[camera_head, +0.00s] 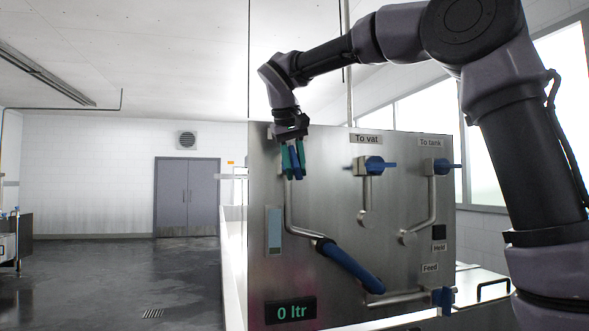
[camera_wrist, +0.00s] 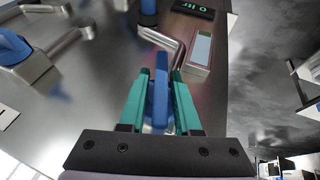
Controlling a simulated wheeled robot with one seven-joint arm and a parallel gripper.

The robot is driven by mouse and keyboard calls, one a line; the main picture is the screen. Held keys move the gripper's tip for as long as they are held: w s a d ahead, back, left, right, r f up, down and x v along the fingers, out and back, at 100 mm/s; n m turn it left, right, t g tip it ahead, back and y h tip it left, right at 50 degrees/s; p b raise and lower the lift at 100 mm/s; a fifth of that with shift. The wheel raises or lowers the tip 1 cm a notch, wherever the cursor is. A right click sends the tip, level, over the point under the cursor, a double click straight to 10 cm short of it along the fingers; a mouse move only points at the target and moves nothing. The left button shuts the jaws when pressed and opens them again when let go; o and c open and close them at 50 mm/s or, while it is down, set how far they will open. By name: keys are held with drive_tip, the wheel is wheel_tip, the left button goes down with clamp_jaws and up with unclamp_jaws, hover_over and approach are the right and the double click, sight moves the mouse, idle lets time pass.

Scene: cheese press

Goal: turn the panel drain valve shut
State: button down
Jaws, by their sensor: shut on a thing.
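The steel panel (camera_head: 345,240) stands in front of me. A blue valve handle (camera_head: 294,164) sits at its upper left, above a bent steel pipe; no label for it shows, so I take it as the drain valve. My gripper (camera_head: 293,172) is shut on this handle, with one teal finger on each side. In the wrist view the blue handle (camera_wrist: 160,105) stands lengthwise between the fingers of my gripper (camera_wrist: 160,74). The handle looks upright, roughly in line with the pipe below it. The valve body is mostly hidden by the fingers.
The "To vat" valve (camera_head: 374,164) and "To tank" valve (camera_head: 438,166) have level blue handles to the right. A thick blue hose (camera_head: 350,267), a gauge window (camera_head: 274,231) and a "0 ltr" display (camera_head: 291,311) are lower. Open floor (camera_head: 110,270) lies left.

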drive_tip(key=n+t+h, duration=0.1)
drive_tip(key=h, duration=0.3)
drive_tip(key=t+h, duration=0.1)
drive_tip(key=h, duration=0.1)
drive_tip(key=shift+d+r+n+t+h, duration=0.15)
drive_tip(key=shift+n+t+h, duration=0.15)
drive_tip(key=shift+n, duration=0.1)
drive_tip(key=n+t+h, duration=0.1)
drive_tip(key=h, duration=0.1)
drive_tip(key=shift+d+r+t+h, duration=0.1)
drive_tip(key=shift+r+t+h, duration=0.05)
drive_tip(key=shift+t+h, duration=0.2)
drive_tip(key=shift+d+r+n+t+h, duration=0.15)
drive_tip(key=shift+n+t+h, duration=0.35)
drive_tip(key=shift+t+h, duration=0.7)
drive_tip(key=shift+w+g+h, duration=0.1)
drive_tip(key=shift+g+h, duration=0.15)
drive_tip(key=shift+h, duration=0.1)
drive_tip(key=shift+r, duration=0.1)
drive_tip(key=c, duration=0.9)
unclamp_jaws()
drive_tip(key=shift+o, duration=0.2)
